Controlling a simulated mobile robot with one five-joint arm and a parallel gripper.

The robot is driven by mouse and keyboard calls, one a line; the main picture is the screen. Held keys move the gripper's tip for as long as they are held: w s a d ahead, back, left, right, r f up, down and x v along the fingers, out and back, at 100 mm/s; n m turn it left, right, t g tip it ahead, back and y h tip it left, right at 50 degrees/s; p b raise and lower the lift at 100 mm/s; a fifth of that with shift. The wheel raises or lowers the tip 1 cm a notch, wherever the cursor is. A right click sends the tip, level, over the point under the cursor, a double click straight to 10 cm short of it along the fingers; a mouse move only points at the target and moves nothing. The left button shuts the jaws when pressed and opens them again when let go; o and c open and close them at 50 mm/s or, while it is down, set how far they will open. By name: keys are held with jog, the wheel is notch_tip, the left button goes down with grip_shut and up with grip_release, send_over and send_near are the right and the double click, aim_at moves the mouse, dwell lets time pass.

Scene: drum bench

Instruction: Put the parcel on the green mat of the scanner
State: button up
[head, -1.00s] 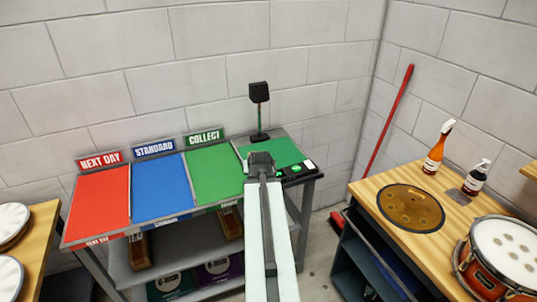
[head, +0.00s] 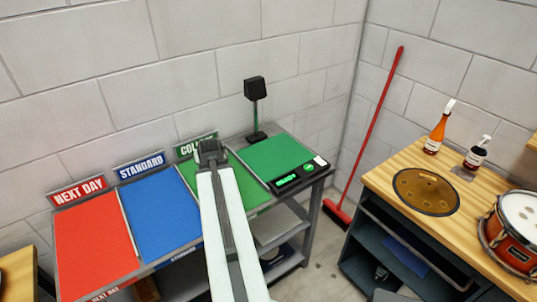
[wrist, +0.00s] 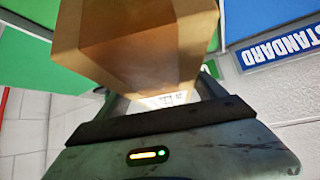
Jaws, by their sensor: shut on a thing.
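My gripper (head: 210,150) is over the back of the green COLLECT section in the head view, left of the scanner. In the wrist view it is shut on a brown cardboard parcel (wrist: 135,40), whose near face fills the top middle. In the head view the parcel is hidden behind my arm. The green mat (head: 273,157) of the scanner is bare and lies at the bench's right end. The scanner's black head (head: 255,88) stands on a stalk behind it, with a lit display (head: 287,181) at the mat's front edge.
The red NEXT DAY section (head: 95,250) and the blue STANDARD section (head: 160,220) lie bare to the left. A red broom (head: 372,135) leans in the corner. A wooden bench with a drum (head: 515,230) and bottles (head: 437,130) stands at right.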

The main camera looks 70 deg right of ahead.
jog(key=s+d+m+g, duration=0.2)
jog(key=s+m+g, duration=0.4)
jog(key=s, duration=0.7)
jog(key=s+d+m+g, duration=0.2)
jog(key=s+m+g, duration=0.2)
jog(key=s+m, duration=0.6)
jog(key=w+d+f+n+b, duration=0.1)
jog(key=w+d+n, duration=0.1)
jog(key=d, duration=1.3)
jog(key=f+b, duration=0.4)
jog(key=shift+w+d, duration=0.2)
jog(key=shift+d, duration=0.1)
jog(key=shift+r, duration=0.15)
jog(key=o, duration=2)
